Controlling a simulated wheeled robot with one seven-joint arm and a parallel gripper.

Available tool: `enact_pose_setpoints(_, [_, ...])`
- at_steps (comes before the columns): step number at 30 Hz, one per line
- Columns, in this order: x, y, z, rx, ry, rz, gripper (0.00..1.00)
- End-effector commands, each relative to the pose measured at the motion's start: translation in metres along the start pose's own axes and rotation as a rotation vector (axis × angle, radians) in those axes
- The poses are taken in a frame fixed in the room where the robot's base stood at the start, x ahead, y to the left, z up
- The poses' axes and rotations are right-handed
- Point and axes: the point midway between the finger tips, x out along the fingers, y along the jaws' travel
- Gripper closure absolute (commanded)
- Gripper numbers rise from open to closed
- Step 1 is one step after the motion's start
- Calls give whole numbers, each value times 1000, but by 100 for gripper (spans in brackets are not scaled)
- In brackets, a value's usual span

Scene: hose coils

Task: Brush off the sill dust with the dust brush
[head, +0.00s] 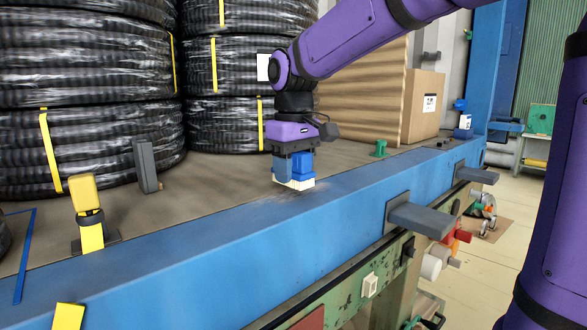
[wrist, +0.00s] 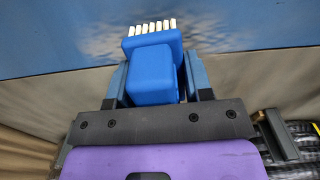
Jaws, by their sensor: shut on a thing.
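My gripper (head: 292,160) is shut on the blue dust brush (head: 294,171), whose pale bristles (head: 296,183) point down at the blue sill (head: 220,240). In the wrist view the brush (wrist: 153,72) sits between the two fingers of my gripper (wrist: 153,80), with its row of white bristles (wrist: 152,27) at the far end. A greyish smear of sill dust (head: 275,203) lies on the sill just below and left of the bristles. It also shows around the bristle ends in the wrist view (wrist: 205,32). I cannot tell whether the bristles touch the sill.
Black hose coils (head: 85,145) stand stacked behind the sill at the left. A yellow-topped post (head: 87,205) and a grey post (head: 147,165) stand nearby. A cardboard box (head: 424,105) is behind at right. A grey bracket (head: 422,218) juts from the sill's front. The sill's middle is clear.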

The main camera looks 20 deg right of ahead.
Motion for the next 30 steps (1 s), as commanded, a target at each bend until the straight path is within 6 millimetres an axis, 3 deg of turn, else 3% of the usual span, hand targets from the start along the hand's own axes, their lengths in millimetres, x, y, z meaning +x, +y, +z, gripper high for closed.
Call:
enact_pose_setpoints(14, [0,-2,0,-1,0,0,72])
enact_pose_setpoints(30, [0,-46,-3,-2,0,0,72])
